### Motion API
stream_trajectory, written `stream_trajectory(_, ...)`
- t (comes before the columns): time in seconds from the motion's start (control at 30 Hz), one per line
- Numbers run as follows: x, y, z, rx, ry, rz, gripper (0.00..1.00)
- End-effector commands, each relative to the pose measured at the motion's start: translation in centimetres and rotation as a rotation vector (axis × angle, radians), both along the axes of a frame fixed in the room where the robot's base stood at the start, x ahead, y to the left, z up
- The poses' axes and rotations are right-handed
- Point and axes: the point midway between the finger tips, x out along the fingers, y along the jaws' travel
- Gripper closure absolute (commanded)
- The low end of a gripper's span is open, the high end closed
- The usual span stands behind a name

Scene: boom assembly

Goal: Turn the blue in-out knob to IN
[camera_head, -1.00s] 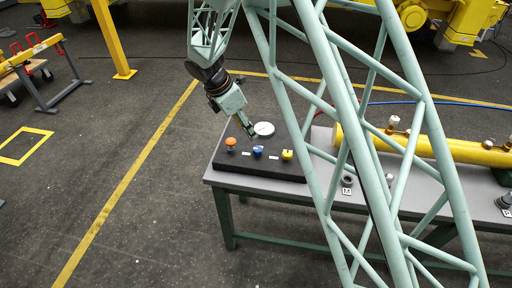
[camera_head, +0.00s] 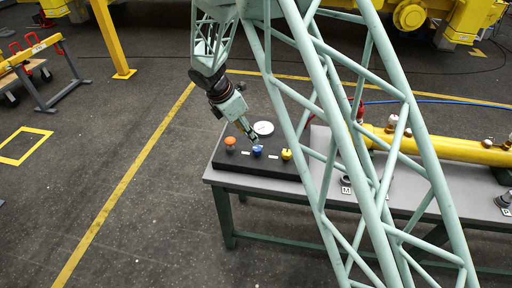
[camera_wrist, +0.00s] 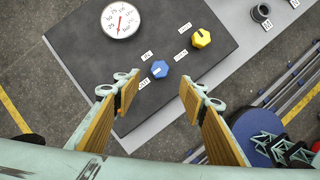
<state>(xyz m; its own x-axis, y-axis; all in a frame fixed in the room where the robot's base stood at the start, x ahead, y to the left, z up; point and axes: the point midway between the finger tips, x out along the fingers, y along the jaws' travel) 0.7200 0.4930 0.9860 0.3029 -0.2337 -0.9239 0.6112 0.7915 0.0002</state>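The blue knob (camera_head: 257,151) sits on the black panel between an orange knob (camera_head: 230,141) and a yellow knob (camera_head: 286,154). In the wrist view the blue knob (camera_wrist: 160,69) has a small pale mark on its face and two white labels (camera_wrist: 147,55) close by, too small to read surely. My gripper (camera_head: 253,141) is just above the blue knob in the head view. In the wrist view my gripper (camera_wrist: 159,92) is open and empty, its two orange-padded fingers spread either side of the line to the knob. No contact with the knob shows.
A white round gauge (camera_wrist: 121,20) lies on the black panel (camera_wrist: 90,50) behind the knobs. The panel rests on a grey table (camera_head: 310,190). A yellow cylinder (camera_head: 450,148) lies to the right. My arm's lattice crosses the head view and hides part of the table.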

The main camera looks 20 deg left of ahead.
Motion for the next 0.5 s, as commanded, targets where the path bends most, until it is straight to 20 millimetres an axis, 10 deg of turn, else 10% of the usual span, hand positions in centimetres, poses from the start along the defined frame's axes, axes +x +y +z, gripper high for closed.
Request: stream_trajectory(0.5, 2.0, -1.7, -6.4, -0.001, 0.001, -0.002, 0.62)
